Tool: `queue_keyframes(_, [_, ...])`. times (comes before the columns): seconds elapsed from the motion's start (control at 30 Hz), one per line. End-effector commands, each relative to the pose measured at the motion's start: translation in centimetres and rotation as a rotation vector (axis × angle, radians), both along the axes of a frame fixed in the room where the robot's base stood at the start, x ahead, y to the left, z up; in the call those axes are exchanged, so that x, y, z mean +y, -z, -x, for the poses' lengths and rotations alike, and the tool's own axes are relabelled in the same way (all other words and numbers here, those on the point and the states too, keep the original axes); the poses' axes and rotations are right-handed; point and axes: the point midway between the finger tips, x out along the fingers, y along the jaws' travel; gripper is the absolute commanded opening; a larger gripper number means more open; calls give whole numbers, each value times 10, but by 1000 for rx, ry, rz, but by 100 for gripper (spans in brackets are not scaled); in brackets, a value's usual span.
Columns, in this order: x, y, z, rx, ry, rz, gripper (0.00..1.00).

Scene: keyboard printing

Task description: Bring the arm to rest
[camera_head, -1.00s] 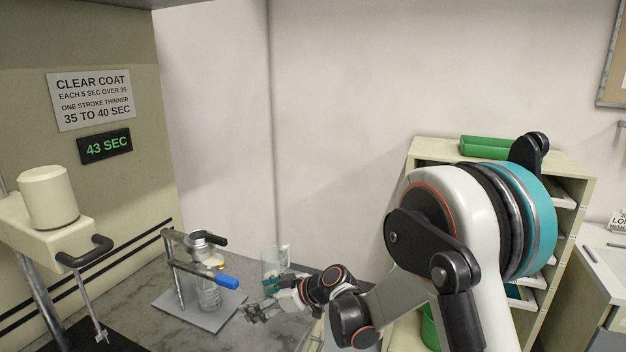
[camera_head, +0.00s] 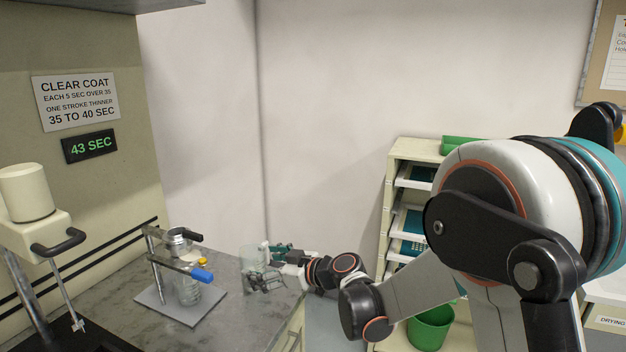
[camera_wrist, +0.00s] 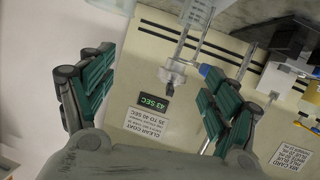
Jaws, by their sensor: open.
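My gripper (camera_head: 266,276) is over the right part of the grey counter, at the end of my outstretched arm. In the wrist view its two green-padded fingers (camera_wrist: 155,72) are spread wide, with nothing held between them. A clear glass beaker (camera_head: 252,256) overlaps my gripper in the head view; I cannot tell whether they touch. To the left, a metal stand holds a cup (camera_head: 180,240) above a clear glass jar (camera_head: 187,290). The stand has a blue-ended handle (camera_head: 202,275). The cup also shows upside down in the wrist view (camera_wrist: 172,78).
A cream mixer (camera_head: 25,195) stands at the left. The wall carries a clear coat sign (camera_head: 77,100) and a 43 SEC display (camera_head: 89,146). A shelf rack (camera_head: 395,190) with trays and a green bin (camera_head: 431,328) are at the right, partly behind my arm.

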Motion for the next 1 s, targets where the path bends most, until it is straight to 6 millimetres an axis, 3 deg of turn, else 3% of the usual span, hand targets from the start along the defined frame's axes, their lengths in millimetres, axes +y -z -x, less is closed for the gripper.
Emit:
queue_keyframes(0.17, [-25, -60, -9, -104, 108, -74, 81])
queue_keyframes(0.27, [-49, -103, -13, -174, 209, -120, 81])
queue_keyframes(0.4, [-102, -162, -13, -261, 403, -172, 81])
queue_keyframes(0.53, [-158, -199, -4, -296, 595, -187, 81])
queue_keyframes(0.63, [-202, -214, 10, -291, 740, -177, 81])
queue_keyframes(0.77, [-256, -217, 36, -238, 917, -139, 81])
queue_keyframes(0.87, [-291, -207, 64, -165, 1032, -95, 81])
queue_keyframes(1.0, [-330, -180, 112, -23, 1152, -17, 81])
